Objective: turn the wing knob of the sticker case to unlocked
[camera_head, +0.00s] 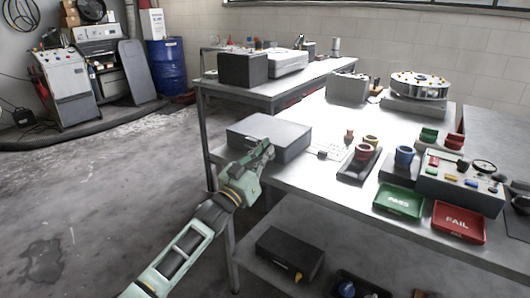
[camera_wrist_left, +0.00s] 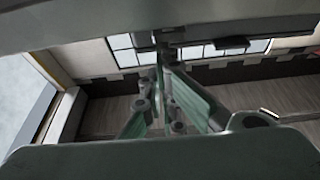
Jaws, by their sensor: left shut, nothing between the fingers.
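A flat grey case (camera_head: 285,133) lies at the left end of the near table; no label reads on it, so I cannot tell for sure that it is the sticker case. My left gripper (camera_head: 266,151) is in front of its near side, shut and empty. The gripper and forearm hide part of that side, and no wing knob shows there. A dark box (camera_head: 284,250) on the lower shelf has an orange knob-like part (camera_head: 298,276) on its front. In the left wrist view the fingers (camera_wrist_left: 165,75) come together with nothing between them. My right gripper is out of view.
Cups (camera_head: 364,152), a green tray (camera_head: 398,202), a red FAIL tray (camera_head: 458,222) and a control box (camera_head: 460,180) stand to the right on the table. Another table (camera_head: 262,99) is behind. Open floor (camera_head: 110,200) lies to the left.

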